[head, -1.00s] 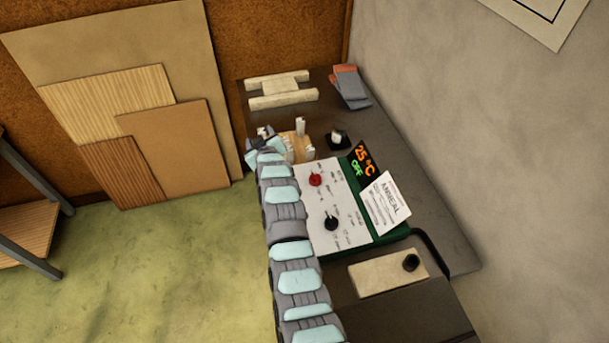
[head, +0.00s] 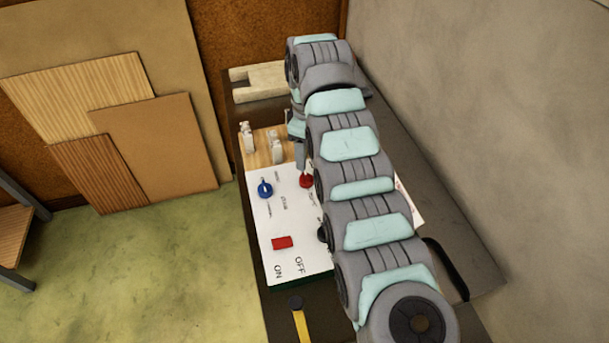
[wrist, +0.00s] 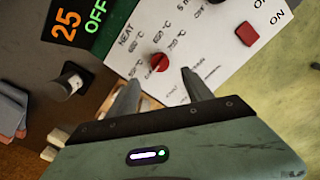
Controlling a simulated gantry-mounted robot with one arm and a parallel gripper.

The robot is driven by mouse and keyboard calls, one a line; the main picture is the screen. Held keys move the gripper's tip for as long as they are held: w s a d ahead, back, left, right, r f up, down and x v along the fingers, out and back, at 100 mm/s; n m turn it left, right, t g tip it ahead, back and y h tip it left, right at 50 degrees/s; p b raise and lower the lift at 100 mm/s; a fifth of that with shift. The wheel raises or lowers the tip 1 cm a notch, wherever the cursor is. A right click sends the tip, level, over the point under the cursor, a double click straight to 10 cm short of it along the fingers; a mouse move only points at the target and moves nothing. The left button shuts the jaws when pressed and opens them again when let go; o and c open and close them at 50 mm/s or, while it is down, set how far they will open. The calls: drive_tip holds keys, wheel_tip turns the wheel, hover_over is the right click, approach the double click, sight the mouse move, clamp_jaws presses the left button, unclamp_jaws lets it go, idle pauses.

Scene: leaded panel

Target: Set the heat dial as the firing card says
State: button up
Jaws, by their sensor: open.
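The heat dial is a red knob (wrist: 159,62) on the white control panel (wrist: 205,22), with HEAT and several °C marks printed around it in the wrist view. It also shows in the head view (head: 306,181), right beside my arm. My gripper (wrist: 158,82) is open and empty, its two fingers pointing toward the panel with the red knob just beyond and between their tips. I cannot tell whether they touch it. The firing card (head: 408,204) is almost wholly hidden behind my arm. A display (wrist: 80,20) reads 25 and OFF.
On the panel are a blue knob (head: 265,189), a red ON/OFF switch (head: 282,243) and a black knob (head: 322,233) partly behind my arm. A wooden block with pale upright pieces (head: 262,147) stands behind it. A small dark post (wrist: 72,82) stands beside the display.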

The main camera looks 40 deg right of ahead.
sight(306, 176)
wheel_tip(306, 176, down, 10)
drive_tip(key=shift+f, duration=0.1)
idle(0.4)
clamp_jaws()
idle(0.4)
